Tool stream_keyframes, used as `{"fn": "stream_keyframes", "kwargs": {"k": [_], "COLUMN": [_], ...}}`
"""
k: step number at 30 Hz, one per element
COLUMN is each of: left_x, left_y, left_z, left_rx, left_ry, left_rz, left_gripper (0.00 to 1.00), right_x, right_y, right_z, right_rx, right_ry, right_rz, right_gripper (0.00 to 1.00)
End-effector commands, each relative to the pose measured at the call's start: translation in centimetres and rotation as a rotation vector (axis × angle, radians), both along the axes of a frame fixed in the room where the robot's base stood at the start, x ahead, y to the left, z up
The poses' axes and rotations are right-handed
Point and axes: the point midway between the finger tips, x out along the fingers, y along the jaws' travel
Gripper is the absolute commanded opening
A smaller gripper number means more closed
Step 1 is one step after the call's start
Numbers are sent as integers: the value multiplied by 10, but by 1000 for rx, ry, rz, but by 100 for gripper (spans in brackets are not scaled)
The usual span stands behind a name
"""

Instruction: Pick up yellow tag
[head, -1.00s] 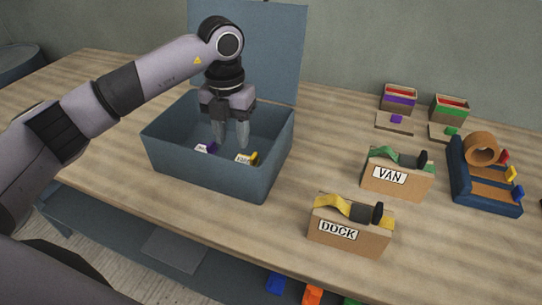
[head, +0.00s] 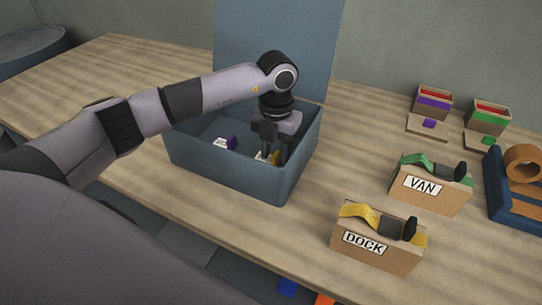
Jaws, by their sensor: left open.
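The yellow tag (head: 275,158) lies inside the blue-grey box (head: 228,181), toward its right side, with a pale label part (head: 261,156) beside the yellow. My left gripper (head: 273,160) points down into the box with its fingers apart, at the yellow tag. The fingers partly cover the tag, and I cannot tell whether they touch it. A purple tag (head: 232,142) with a white label (head: 220,143) lies further left in the box. My right gripper is not in view.
The box's raised lid (head: 275,50) stands behind it. To the right are cardboard boxes marked VAN (head: 432,192) and DOCK (head: 378,240), two small bins (head: 432,102) (head: 488,118), and a blue tape holder (head: 512,205). The wooden table (head: 110,75) is clear at left.

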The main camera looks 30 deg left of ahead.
Motion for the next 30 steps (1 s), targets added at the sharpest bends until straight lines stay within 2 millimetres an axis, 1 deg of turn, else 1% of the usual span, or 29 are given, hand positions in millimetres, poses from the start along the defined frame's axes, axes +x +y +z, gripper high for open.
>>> {"fn": "stream_keyframes", "kwargs": {"k": [3,8,11,12,24,28,30], "left_x": [0,0,0,0,0,1,1], "left_y": [0,0,0,0,0,0,0], "left_z": [-4,-4,-4,-4,-2,5,13], "left_rx": [0,0,0,0,0,-1,0], "left_ry": [-1,-1,-1,-1,-2,-3,-4], "left_rz": [-1,-1,-1,-1,-1,-1,-2], "left_gripper": [42,42,12,0,0,0,0], "right_x": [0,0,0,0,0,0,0], "right_y": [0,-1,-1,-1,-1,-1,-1], "right_z": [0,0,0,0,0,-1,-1], "right_rx": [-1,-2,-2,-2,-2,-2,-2], "right_ry": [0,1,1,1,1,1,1], "right_rz": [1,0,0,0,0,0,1], "right_gripper": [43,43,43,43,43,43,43]}}
